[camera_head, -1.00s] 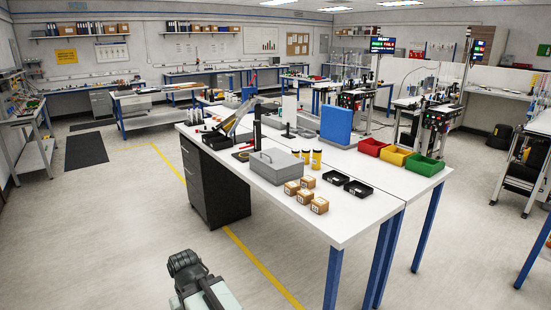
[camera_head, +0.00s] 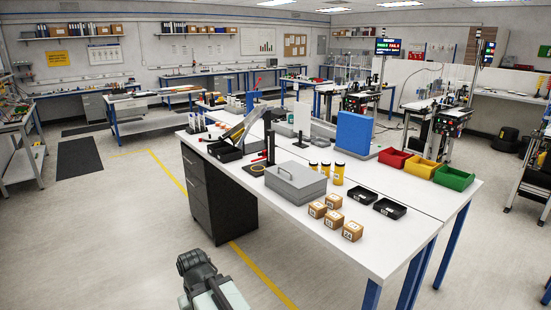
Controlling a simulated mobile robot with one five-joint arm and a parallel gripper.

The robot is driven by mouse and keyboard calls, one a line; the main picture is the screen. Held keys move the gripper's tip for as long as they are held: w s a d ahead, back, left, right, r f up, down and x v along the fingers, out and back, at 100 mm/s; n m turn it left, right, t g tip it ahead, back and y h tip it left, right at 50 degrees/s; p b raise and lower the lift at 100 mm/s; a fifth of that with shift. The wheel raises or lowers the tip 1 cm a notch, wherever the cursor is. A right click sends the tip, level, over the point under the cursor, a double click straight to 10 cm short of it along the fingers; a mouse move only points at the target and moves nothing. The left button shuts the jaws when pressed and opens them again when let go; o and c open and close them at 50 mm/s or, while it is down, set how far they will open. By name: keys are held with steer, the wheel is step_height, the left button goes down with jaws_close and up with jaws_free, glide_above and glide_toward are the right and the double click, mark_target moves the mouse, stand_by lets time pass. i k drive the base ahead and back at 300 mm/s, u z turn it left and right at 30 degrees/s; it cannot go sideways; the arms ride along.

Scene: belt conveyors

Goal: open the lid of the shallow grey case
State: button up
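The shallow grey case (camera_head: 296,186) sits on the white workbench (camera_head: 342,232), toward its near left side. Its lid looks shut, with a dark handle on top. Part of my arm shows at the bottom of the view, over the floor and well short of the bench. I cannot make out gripper fingers on it, so my gripper is not seen. Nothing of mine touches the case.
A black stand (camera_head: 270,135) is close behind the case. Red, yellow and green bins (camera_head: 454,178) line the right. Floor before the bench is clear.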

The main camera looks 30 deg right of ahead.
mark_target(298, 181)
steer(key=z, duration=0.15)
steer(key=i, duration=2.7)
steer(key=u, duration=0.15)
